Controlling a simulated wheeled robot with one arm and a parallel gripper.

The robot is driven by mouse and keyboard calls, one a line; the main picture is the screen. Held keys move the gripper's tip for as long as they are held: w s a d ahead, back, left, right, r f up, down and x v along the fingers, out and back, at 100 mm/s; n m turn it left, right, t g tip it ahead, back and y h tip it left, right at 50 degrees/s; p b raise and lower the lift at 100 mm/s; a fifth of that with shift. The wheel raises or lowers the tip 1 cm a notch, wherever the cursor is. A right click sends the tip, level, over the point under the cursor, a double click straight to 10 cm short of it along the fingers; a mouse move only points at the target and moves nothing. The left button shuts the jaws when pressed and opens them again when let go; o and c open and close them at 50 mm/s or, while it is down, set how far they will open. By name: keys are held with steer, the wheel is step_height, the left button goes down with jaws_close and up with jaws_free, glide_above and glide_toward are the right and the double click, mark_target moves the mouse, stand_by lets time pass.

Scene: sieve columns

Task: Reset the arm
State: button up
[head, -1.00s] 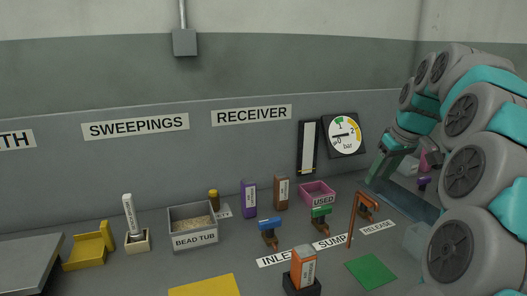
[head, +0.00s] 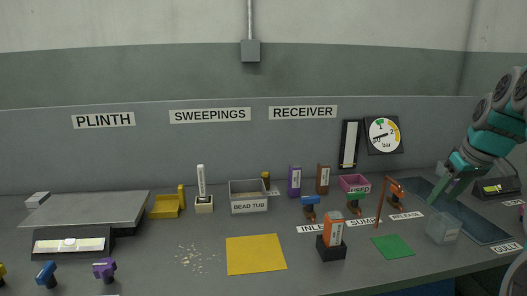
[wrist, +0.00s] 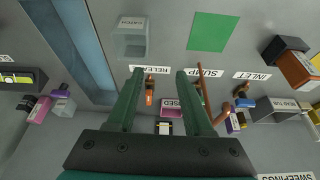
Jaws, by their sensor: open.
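My gripper (head: 440,200) is at the right in the head view, above the bench near the dark sunken channel, with its green fingers pointing down. In the wrist view my gripper (wrist: 159,72) shows two green fingers spread apart with nothing between them. My arm (head: 497,125) comes in from the right edge of the head view. Below the fingers in the wrist view lie the RELEASE label and an orange valve handle (wrist: 149,98); the fingers look apart from them.
A clear box (head: 443,228) stands beside the dark channel (head: 478,222). An orange hooked post (head: 380,205), a pink USED bin (head: 354,182) and an orange cartridge in a black holder (head: 332,253) stand left of it. A green mat (head: 393,246) and yellow mat (head: 256,254) lie flat.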

steer(key=s+a+f+g, duration=0.1)
steer(key=s+a+f, duration=0.1)
steer(key=a, duration=0.4)
steer(key=s+a+f+g, duration=0.1)
steer(key=s+a+f, duration=0.1)
steer(key=s+a, duration=0.2)
steer(key=s+a+f, duration=0.3)
steer(key=a, duration=0.6)
steer(key=shift+s+a+n+g+y, duration=0.25)
steer(key=shift+s+n+g+y, duration=0.05)
steer(key=shift+g+y, duration=0.1)
steer(key=s+a+f+g, duration=0.1)
steer(key=s+a+f, duration=0.1)
steer(key=s+f, duration=0.2)
steer(key=s+a+f+m+g, duration=0.1)
steer(key=s+a+f, duration=0.2)
steer(key=s, duration=0.8)
steer(key=s+a+f+g+h+p, duration=0.1)
steer(key=s+a+f, duration=0.1)
steer(key=s+f, duration=0.3)
steer(key=s, duration=0.2)
steer(key=shift+s+a+f+m, duration=0.35)
steer(key=shift+m, duration=0.05)
